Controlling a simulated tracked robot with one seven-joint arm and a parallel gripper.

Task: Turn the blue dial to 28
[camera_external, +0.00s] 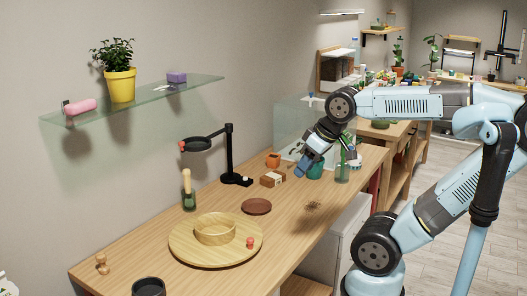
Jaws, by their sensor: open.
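I cannot make out a blue dial with readable numbers in this view. A small blue piece (310,97) shows at the top of the clear glass panel, too small to tell what it is. My gripper (301,171) points down over the back part of the wooden bench, near a small cardboard box and a teal pot. It is small in the picture; its jaws are open, and I see nothing held between them. Whether it touches anything below cannot be told. My arm reaches in from the right and hides part of the bench's far end.
The wooden bench (135,264) carries a round board (185,250), a brown saucer (257,206), a black stand with a ring (229,155), the cardboard box (272,180), the teal pot (316,172) and a green bottle (342,165). A glass shelf (140,97) hangs above. The bench's front right is clear.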

